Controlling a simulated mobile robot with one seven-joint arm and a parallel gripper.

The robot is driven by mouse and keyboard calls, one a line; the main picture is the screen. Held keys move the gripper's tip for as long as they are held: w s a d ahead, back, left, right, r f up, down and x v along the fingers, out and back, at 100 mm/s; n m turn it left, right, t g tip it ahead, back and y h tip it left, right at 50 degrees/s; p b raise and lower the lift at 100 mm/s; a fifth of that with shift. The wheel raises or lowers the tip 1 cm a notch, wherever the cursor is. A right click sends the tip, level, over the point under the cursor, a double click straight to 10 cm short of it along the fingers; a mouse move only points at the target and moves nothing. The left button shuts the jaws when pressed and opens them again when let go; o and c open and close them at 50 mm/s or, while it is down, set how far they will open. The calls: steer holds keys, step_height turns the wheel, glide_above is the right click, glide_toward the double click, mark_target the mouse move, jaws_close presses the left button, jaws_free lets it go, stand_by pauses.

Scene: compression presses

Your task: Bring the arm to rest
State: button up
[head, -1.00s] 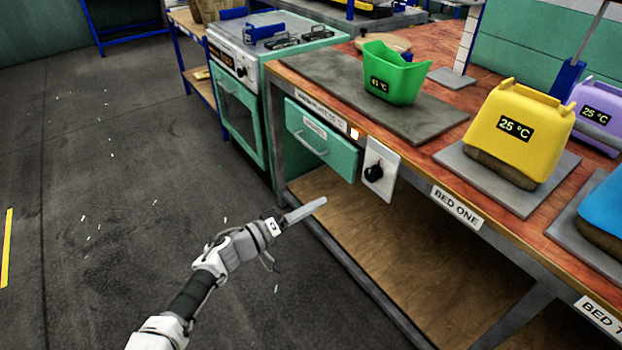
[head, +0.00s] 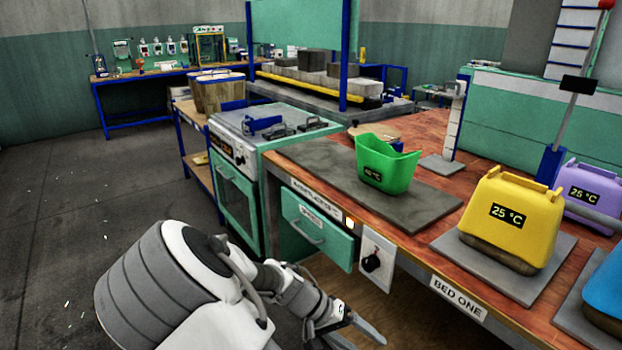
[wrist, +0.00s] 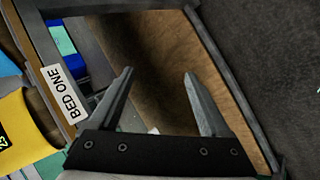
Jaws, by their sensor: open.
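My gripper (head: 372,328) is low in the head view, in front of the workbench and below its top. In the wrist view my gripper (wrist: 158,78) has its two fingers spread apart with nothing between them. The bench's lower wooden shelf (wrist: 150,50) shows beyond the fingers. My arm reaches in from the bottom of the head view, and its large pale links fill the lower left.
The workbench (head: 440,215) carries a green bin (head: 385,165) on a grey slab and a yellow container (head: 510,215) on a plate. A teal drawer (head: 315,230) juts out from the bench front. A teal stove (head: 238,200) stands beyond. Floor (head: 60,230) at left is clear.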

steer(key=s+d+r+n+t+y, duration=0.1)
steer(key=s+r+t+y, duration=0.15)
steer(key=s+r, duration=0.45)
steer(key=s+d+r+n+t+y, duration=0.1)
steer(key=s+r+t+y, duration=0.15)
steer(key=r, duration=0.75)
steer(key=s+d+r+n+t+y, duration=0.1)
steer(key=s+d+r+t+y, duration=0.1)
steer(key=s+r+y, duration=0.5)
step_height(320, 180, up, 24)
steer(key=h+p, duration=0.3)
steer(key=p, duration=1.8)
steer(key=shift+w+a+f+g+p, duration=0.2)
steer(key=shift+w+g+p, duration=0.1)
steer(key=shift+w, duration=0.15)
